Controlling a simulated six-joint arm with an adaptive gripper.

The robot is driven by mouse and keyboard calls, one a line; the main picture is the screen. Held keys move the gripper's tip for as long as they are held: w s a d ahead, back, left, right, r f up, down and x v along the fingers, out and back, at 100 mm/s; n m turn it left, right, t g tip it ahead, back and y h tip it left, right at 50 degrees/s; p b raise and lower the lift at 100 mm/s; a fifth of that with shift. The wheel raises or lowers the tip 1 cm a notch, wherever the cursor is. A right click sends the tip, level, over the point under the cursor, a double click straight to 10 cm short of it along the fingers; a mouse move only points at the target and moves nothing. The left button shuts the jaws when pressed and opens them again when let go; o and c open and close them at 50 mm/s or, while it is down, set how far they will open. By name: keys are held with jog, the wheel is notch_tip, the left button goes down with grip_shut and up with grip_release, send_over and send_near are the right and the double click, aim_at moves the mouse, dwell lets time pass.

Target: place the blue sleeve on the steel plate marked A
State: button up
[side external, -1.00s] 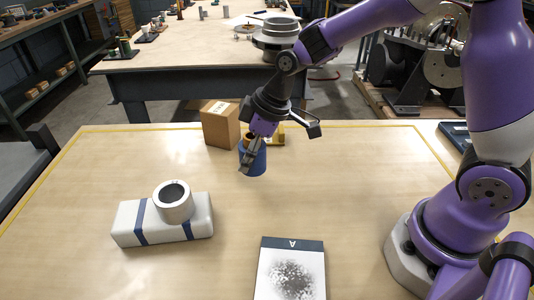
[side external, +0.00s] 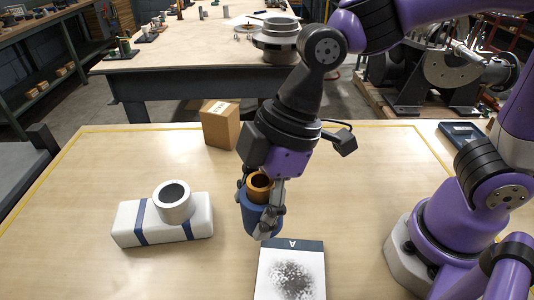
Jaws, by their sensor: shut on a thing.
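The blue sleeve (side external: 255,223) has a copper-coloured inner ring (side external: 261,183) showing at its top. My gripper (side external: 262,205) is shut on the sleeve, with one finger on each side of it. The sleeve looks held above the table, just behind the plate; its exact height is hard to tell. The steel plate marked A (side external: 310,262) lies flat at the front middle of the table. It has a dark strip with the letter A along its far edge and a speckled dark patch on its pale face. Nothing rests on the plate.
A white block with blue bands (side external: 157,229) lies at left with a grey-white ring (side external: 174,199) on top. A cardboard box (side external: 220,124) stands at the back edge. A dark flat device (side external: 461,134) lies at the back right.

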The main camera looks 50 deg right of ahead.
jog(key=s+n+g, duration=0.5)
jog(key=s+n, duration=0.8)
jog(key=s, duration=0.4)
send_over(293, 292)
jog(key=w+d, duration=0.1)
jog(key=shift+h, duration=0.4)
notch_tip(293, 292, down, 6)
jog(key=shift+w+d+r, duration=0.15)
jog(key=shift+r, duration=0.1)
jog(key=shift+w+f, duration=0.1)
jog(key=shift+f, duration=1.95)
jog(key=shift+f, duration=0.1)
jog(key=o, duration=1.4)
jog(key=shift+o, duration=0.2)
